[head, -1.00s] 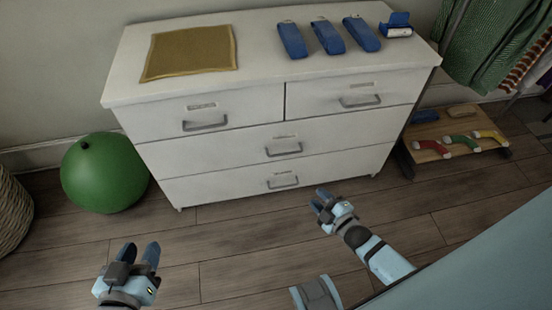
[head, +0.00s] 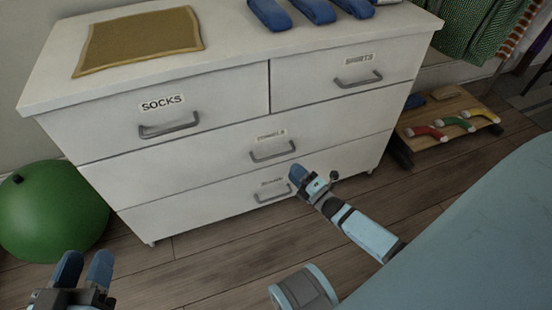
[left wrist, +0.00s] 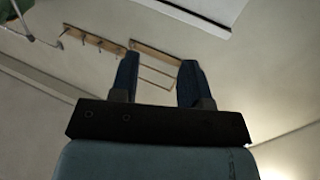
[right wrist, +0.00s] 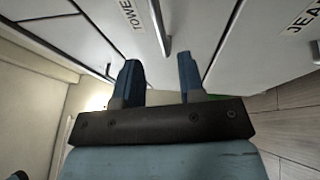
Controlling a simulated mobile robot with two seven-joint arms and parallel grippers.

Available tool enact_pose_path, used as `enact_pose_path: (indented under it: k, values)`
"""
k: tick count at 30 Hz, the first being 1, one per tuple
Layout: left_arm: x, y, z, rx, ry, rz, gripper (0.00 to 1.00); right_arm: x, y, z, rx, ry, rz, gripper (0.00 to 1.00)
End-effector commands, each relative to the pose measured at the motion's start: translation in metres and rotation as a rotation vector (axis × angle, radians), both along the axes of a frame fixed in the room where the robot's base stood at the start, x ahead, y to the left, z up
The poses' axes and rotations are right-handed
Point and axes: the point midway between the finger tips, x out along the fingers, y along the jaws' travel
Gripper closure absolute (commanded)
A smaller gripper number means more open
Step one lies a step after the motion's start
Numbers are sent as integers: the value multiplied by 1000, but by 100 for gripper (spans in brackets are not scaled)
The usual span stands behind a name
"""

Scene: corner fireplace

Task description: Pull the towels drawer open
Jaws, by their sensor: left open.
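The white dresser has a wide middle drawer (head: 215,160) with a label that reads as towels and a grey bar handle (head: 272,150), closed. My right gripper (head: 303,175) is in front of the dresser, just below and right of that handle in the head view. In the right wrist view its fingers (right wrist: 160,82) are apart and empty. The towels label (right wrist: 130,14) and the handle (right wrist: 161,28) show beyond the fingertips there, apart from them. My left gripper (head: 84,268) is open and empty at the lower left, away from the dresser.
The socks drawer (head: 110,138), shorts drawer (head: 310,92) and bottom drawer (head: 200,205) are closed. A green ball (head: 50,212) is left of the dresser. A low wooden rack (head: 440,105) with socks is at the right. The floor in front is clear.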

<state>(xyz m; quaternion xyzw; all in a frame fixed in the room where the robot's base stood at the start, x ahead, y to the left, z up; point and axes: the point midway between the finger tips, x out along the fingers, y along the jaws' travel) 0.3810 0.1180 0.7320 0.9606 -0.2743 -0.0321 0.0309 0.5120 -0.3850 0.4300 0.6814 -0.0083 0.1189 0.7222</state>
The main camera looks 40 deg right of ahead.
Motion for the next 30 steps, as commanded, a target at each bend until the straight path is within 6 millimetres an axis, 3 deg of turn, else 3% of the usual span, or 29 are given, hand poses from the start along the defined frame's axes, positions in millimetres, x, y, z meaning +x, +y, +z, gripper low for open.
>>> enact_pose_path:
  k: [6, 12, 25, 26, 30]
  values:
    - [8, 5, -3, 54, -93, 4, 57, 47, 8, 5, 0, -3, 0, 63]
    - [13, 8, 0, 91, -159, 9, 57, 74, 12, 11, 1, -1, 0, 63]
    - [14, 9, 3, 109, -187, 8, 57, 85, 14, 15, 1, 2, 0, 63]
    - [14, 9, 3, 109, -187, 8, 57, 85, 14, 15, 1, 2, 0, 66]
    - [14, 9, 3, 108, -187, 8, 57, 85, 14, 15, 2, 2, 0, 98]
